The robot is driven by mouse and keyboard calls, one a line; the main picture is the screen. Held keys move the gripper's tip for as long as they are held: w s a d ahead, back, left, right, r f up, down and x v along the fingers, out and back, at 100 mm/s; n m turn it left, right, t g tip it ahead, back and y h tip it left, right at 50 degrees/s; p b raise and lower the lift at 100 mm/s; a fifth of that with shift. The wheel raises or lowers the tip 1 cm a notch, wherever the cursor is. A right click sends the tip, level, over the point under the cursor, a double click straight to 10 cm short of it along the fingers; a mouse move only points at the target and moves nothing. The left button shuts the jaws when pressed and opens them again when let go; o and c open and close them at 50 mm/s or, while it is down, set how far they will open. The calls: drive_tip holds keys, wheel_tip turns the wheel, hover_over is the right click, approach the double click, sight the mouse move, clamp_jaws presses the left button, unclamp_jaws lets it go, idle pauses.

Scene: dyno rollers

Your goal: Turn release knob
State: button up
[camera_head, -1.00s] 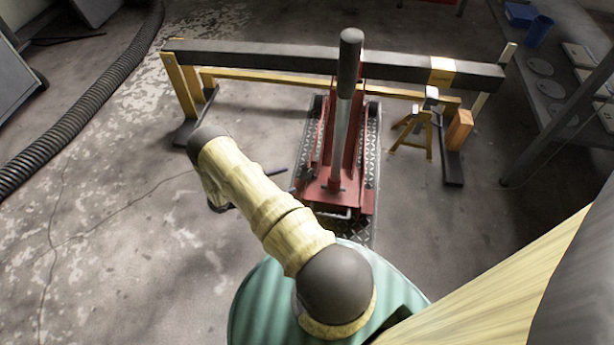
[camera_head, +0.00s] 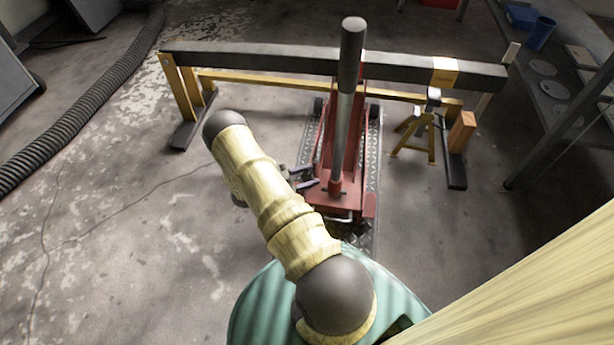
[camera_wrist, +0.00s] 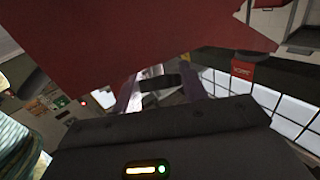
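The red floor jack (camera_head: 357,201) stands under the dark beam, with its grey handle (camera_head: 343,130) rising steeply from its near end. My gripper (camera_head: 305,177) is at the left side of the jack, close to the handle's base. Its two fingers are spread apart in the head view. In the wrist view my gripper (camera_wrist: 162,92) has a finger on each side of a small dark piece (camera_wrist: 160,80), which may be the release knob; contact cannot be told. A red jack surface (camera_wrist: 150,40) fills the top of that view. The knob is not clearly visible in the head view.
A long dark beam (camera_head: 270,59) on yellow supports crosses behind the jack. A yellow jack stand (camera_head: 418,130) is to its right. A black hose (camera_head: 85,110) lies left; floor between is clear.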

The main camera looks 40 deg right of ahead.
drive_tip(key=shift+c, duration=1.2)
drive_tip(key=n+t+p, duration=0.1)
drive_tip(key=n+p, duration=0.1)
drive_tip(key=p, duration=0.1)
drive_tip(key=shift+r+t+h, duration=0.25)
drive_tip(key=shift+t+h, duration=0.05)
drive_tip(key=shift+t, duration=0.1)
drive_tip(key=n+t+p, duration=0.2)
drive_tip(key=n, duration=0.1)
drive_tip(key=shift+f+n+t+p, duration=0.2)
drive_tip(key=shift+n+t+p, duration=0.2)
drive_tip(key=shift+t, duration=0.1)
drive_tip(key=o, duration=1)
drive_tip(key=shift+c, duration=0.2)
